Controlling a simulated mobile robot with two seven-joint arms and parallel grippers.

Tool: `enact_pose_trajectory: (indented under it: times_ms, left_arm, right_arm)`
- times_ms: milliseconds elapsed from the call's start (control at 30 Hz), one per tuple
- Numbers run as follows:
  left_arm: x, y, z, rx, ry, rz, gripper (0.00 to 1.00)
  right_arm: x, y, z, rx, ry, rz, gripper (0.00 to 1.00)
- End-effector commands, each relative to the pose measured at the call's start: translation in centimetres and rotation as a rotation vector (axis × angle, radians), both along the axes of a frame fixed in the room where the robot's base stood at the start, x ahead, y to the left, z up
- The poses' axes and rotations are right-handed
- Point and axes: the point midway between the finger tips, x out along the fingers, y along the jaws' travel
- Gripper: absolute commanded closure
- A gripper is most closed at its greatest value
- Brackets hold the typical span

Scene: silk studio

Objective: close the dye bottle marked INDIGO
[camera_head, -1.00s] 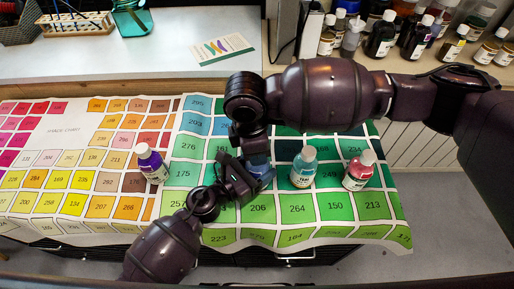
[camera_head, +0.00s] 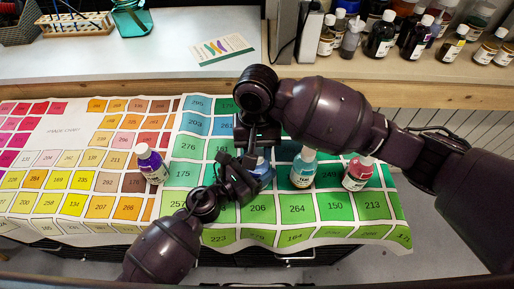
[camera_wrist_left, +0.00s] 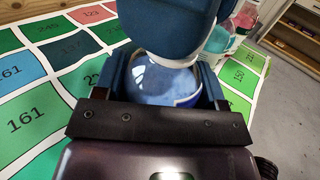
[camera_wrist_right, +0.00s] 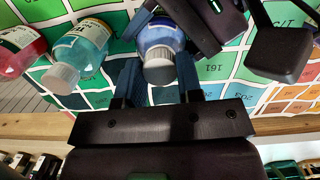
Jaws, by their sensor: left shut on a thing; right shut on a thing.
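A blue dye bottle (camera_head: 265,172) stands on the chart cloth between my arms. Its label is turned away or covered, so I cannot read INDIGO on it. My left gripper (camera_head: 253,178) is shut around its body, which shows between the fingers in the left wrist view (camera_wrist_left: 168,82). My right gripper (camera_head: 257,149) is above it, shut on the pale grey cap (camera_wrist_right: 160,70). The cap sits at the bottle's mouth in the right wrist view. I cannot tell how tight it is.
A teal bottle (camera_head: 303,170) and a red bottle (camera_head: 358,173) stand close on the right, a purple bottle (camera_head: 152,165) on the left. All have caps. The numbered colour chart (camera_head: 60,160) covers the front surface. Several bottles crowd the back right shelf.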

Motion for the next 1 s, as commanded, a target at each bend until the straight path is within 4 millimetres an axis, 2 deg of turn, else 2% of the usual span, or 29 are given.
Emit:
enact_pose_trajectory:
  times_ms: [1000]
  left_arm:
    - [0.00, 0.01, -0.05, 0.000, 0.001, 0.000, 1.00]
  right_arm:
    - [-0.17, 0.00, -0.07, -0.001, 0.002, -1.819, 0.88]
